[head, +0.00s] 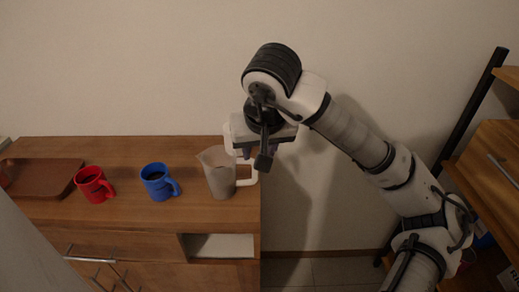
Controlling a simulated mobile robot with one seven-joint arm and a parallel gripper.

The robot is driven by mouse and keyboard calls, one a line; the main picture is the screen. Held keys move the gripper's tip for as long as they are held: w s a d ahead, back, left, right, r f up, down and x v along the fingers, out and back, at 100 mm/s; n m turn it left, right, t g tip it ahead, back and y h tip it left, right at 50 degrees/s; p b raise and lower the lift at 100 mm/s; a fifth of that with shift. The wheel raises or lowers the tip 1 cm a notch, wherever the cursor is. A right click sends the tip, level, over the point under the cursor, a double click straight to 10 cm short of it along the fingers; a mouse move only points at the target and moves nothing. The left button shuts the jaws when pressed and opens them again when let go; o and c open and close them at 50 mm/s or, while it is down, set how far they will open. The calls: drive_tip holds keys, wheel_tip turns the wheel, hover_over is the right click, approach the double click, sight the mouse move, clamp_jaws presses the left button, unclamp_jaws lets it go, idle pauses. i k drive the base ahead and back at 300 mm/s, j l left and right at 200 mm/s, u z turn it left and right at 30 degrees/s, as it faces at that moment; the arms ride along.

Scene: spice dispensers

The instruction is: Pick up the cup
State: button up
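A red mug (94,185) stands upright on the wooden cabinet top, its handle to the lower right. A blue mug (158,182) stands upright to its right, its handle also to the lower right. The view does not show which of the two the task calls the cup. My gripper (254,158) points down over the cabinet's right end, to the right of both mugs and apart from them. It appears close to the pitcher's handle; contact cannot be told. The hand and wrist partly hide the fingers, so their opening is unclear.
A translucent pitcher (217,182) with a white handle stands between the blue mug and the cabinet's right edge. A brown tray (38,190) lies at the left. The wooden top (150,217) is bare in front. Wooden shelving (490,160) stands at the right.

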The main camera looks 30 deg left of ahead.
sight(156, 177)
drive_tip(key=u, duration=1.5)
drive_tip(key=k, duration=0.05)
